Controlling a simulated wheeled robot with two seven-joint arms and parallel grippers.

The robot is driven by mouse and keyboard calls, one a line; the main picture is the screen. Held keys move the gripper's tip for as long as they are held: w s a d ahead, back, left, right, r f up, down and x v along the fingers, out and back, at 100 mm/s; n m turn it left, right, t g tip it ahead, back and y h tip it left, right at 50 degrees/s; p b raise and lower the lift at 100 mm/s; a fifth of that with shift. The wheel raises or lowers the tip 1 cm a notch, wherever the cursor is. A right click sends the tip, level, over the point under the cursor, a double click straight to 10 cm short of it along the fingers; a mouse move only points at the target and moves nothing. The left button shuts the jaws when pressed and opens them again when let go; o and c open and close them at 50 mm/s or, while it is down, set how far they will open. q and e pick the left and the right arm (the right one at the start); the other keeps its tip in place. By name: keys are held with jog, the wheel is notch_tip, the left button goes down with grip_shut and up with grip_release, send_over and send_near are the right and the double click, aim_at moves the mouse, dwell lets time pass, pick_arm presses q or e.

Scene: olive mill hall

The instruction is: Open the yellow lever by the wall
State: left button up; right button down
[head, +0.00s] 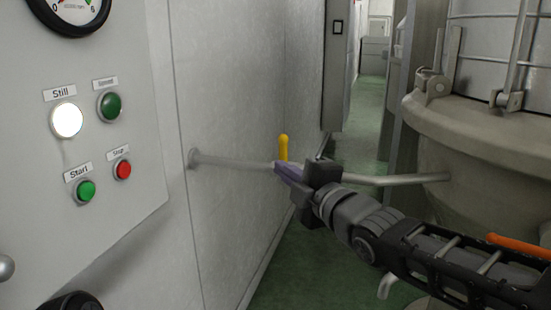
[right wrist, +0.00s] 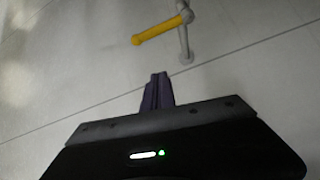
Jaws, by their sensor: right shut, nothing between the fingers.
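The yellow lever (head: 283,147) stands upright by the wall in the head view, just behind the fingertips of my right gripper (head: 279,168). In the right wrist view the lever (right wrist: 161,29) lies ahead of the fingers, joined at one end to a grey pipe (right wrist: 186,42). My right gripper (right wrist: 158,90) is shut and empty, with a visible gap between its fingertips and the lever. In the head view the gripper hides the lever's lower part and part of the pipe. My left gripper is not in view.
A wall panel (head: 140,200) with several buttons and a gauge (head: 75,12) is on the left. A large beige tank (head: 470,140) stands at the right, with a pipe (head: 400,179) reaching it. Green floor (head: 290,270) is open below, and a passage runs back.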

aim_at(280, 156)
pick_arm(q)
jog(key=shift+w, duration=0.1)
pick_arm(e)
jog(key=shift+w+f+n, duration=0.2)
jog(key=shift+f+n, duration=0.05)
jog(key=shift+n, duration=0.85)
jog(key=x, duration=1)
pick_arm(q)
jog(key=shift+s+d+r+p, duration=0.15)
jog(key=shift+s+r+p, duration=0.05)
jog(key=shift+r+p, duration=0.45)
pick_arm(e)
jog(key=d, duration=0.3)
jog(key=shift+w+d+f, duration=0.15)
jog(key=shift+w+d, duration=0.2)
jog(key=shift+d, duration=0.05)
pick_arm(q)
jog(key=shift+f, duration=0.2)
pick_arm(e)
jog(key=shift+f, duration=0.1)
jog(key=shift+s+d+m+b, duration=0.1)
jog(key=shift+d+m+b, duration=0.05)
jog(key=shift+m+b, duration=0.2)
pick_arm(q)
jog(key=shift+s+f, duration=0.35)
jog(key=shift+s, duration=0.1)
